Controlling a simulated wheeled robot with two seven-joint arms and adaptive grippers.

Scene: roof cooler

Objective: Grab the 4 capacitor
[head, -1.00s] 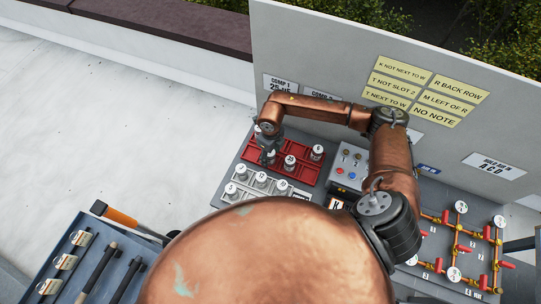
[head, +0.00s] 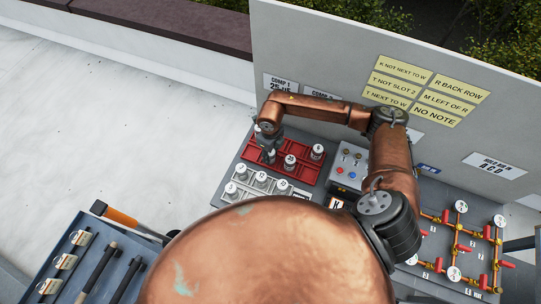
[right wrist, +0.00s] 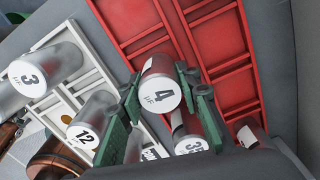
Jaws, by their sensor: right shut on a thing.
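The capacitor marked 4 (right wrist: 159,93) is a silver and dark red can with a white round label. In the right wrist view it stands between the green finger pads of my right gripper (right wrist: 163,88), which is shut on it. In the head view my right gripper (head: 268,147) points down over the left part of the red tray (head: 255,141), and largely hides the capacitor. I cannot tell whether the capacitor's base touches the tray. My left gripper is not in view.
Another can, apparently marked 35 (right wrist: 190,140), stands close beside the held one. Another can (head: 317,151) stands at the red tray's right. A pale tray (head: 246,198) in front holds several cans, including 3 (right wrist: 30,79) and 12 (right wrist: 84,135). A button box (head: 347,168) stands right.

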